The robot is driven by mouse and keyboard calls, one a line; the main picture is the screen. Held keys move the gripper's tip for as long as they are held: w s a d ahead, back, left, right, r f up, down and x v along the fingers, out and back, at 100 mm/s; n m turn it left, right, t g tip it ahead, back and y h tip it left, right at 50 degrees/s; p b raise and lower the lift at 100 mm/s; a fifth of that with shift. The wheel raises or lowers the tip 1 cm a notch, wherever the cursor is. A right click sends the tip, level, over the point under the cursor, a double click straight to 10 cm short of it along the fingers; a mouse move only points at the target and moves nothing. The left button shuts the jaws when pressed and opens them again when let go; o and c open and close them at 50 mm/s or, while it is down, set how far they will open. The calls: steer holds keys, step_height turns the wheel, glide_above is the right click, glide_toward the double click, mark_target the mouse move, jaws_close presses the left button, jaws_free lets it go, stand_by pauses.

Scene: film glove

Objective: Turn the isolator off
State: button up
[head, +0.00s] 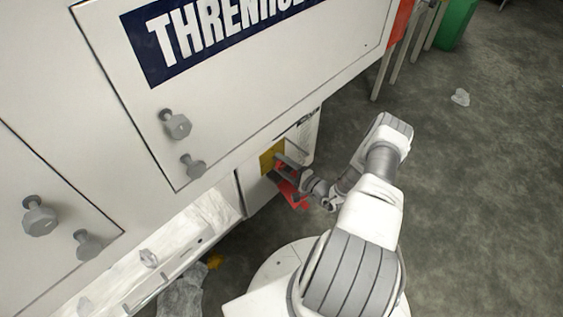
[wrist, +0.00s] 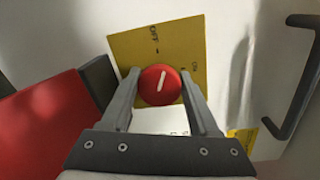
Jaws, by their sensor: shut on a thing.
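The isolator is a round red knob (wrist: 160,86) on a yellow plate (wrist: 186,28) in the wrist view. The plate reads OFF at the top and ON at the right. The white line on the knob runs nearly upright, leaning a little right, with its upper end nearer the OFF side. My gripper (wrist: 161,92) has one finger on each side of the knob and is shut on it. In the head view the yellow plate (head: 270,156) is on the machine's lower end, with my gripper (head: 282,164) against it; the knob is mostly hidden there.
A red piece (wrist: 38,125) lies close to the left finger, and shows below my gripper in the head view (head: 291,194). A dark handle (wrist: 300,85) stands out at the right. The white machine (head: 90,110) fills the left; grey floor (head: 480,180) is open at right.

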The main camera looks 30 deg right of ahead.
steer(key=n+p, duration=0.2)
steer(key=n, duration=0.2)
steer(key=shift+f+n+h, duration=0.1)
steer(key=shift+n+h, duration=0.2)
stand_by(0.5)
steer(key=o, duration=1.3)
steer(key=shift+o, duration=0.2)
steer(key=shift+s+d, duration=0.1)
steer(key=shift+s, duration=0.05)
